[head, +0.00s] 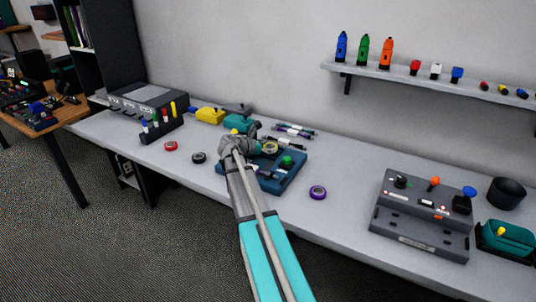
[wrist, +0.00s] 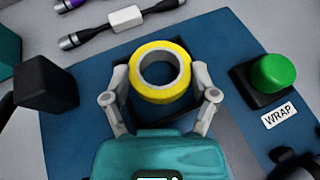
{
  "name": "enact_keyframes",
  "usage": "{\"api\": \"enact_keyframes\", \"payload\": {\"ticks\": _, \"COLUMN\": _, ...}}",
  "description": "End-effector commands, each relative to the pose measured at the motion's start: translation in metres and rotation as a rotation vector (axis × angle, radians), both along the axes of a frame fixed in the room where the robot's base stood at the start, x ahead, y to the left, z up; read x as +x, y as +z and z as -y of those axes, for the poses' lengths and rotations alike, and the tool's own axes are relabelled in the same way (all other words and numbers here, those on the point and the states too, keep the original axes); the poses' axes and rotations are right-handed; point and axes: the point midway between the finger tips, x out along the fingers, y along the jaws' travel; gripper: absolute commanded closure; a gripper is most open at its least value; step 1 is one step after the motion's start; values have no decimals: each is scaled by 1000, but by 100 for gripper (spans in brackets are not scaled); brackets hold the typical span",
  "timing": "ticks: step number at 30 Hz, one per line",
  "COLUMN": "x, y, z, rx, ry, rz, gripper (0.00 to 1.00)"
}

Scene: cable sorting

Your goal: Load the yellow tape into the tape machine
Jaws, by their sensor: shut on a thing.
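The yellow tape roll (wrist: 142,88) is held between the two fingers of my gripper (wrist: 160,98) in the wrist view. The tape machine (wrist: 70,130) is a blue base with a green button (wrist: 274,73), a WRAP label (wrist: 279,116) and a black block (wrist: 46,82). The tape is over a dark square recess in the base; I cannot tell whether it touches it. In the head view the machine (head: 297,172) is partly hidden by my arm.
Purple (head: 318,192), black (head: 199,158) and red (head: 171,146) tape rolls lie on the white table. Cables (head: 294,131) lie behind the machine. A grey control box (head: 420,220) stands at the right.

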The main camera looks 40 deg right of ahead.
Motion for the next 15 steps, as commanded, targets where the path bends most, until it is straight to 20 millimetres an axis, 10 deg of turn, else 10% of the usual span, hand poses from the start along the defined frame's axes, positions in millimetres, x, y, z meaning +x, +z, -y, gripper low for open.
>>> {"api": "enact_keyframes", "payload": {"ticks": 15, "x": 0, "y": -10, "z": 0, "rx": 0, "ry": 0, "rz": 0, "gripper": 65}}
